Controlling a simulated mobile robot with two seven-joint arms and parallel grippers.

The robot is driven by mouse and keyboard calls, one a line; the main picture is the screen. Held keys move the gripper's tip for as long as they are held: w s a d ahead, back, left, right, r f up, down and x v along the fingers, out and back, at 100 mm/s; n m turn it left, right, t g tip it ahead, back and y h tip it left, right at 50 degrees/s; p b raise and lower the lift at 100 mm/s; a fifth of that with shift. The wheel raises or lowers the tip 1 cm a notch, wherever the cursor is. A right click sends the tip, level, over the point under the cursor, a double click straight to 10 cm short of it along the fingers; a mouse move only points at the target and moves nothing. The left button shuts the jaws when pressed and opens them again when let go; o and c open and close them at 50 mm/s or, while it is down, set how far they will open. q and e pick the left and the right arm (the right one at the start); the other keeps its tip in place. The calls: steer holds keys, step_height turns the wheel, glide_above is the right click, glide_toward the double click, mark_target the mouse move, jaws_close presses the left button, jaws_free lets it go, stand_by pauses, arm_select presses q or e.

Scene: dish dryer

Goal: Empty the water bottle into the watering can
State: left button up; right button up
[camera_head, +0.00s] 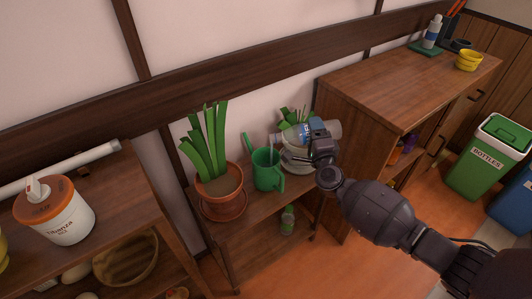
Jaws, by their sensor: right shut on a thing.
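The green watering can (267,180) stands upright on the low wooden shelf, to the right of a potted plant. My right gripper (320,146) comes in from the right and is shut on the water bottle (294,136), a clear bottle with a blue label. The bottle lies nearly horizontal in the grip, above and to the right of the can. Its left end is close to the can's opening. I cannot clearly tell whether water is flowing or how much is in the bottle. The gripper hides part of the bottle. My left gripper is not in view.
A terracotta pot (219,189) with tall leaves stands left of the can. A stack of pale dishes or a pot (294,161) and another plant (295,116) are behind the bottle. A taller cabinet (372,88) rises to the right. A white tub (62,217) stands at left.

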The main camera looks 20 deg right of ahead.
steer(key=shift+s+f, duration=0.25)
steer(key=shift+w+r, duration=0.25)
steer(key=shift+r, duration=0.1)
steer(key=shift+s+f, duration=0.25)
steer(key=shift+f, duration=0.05)
steer(key=shift+w+r, duration=0.25)
steer(key=shift+r, duration=0.05)
steer(key=shift+s+a+f+n, duration=0.1)
steer(key=shift+s+f+n, duration=0.15)
steer(key=shift+n, duration=0.05)
steer(key=shift+w+r, duration=0.25)
steer(key=shift+s+f, duration=0.1)
steer(key=shift+s, duration=0.1)
steer(key=shift+w+r+p, duration=0.15)
steer(key=shift+r+p, duration=0.1)
steer(key=shift+p, duration=0.2)
steer(key=shift+n, duration=0.3)
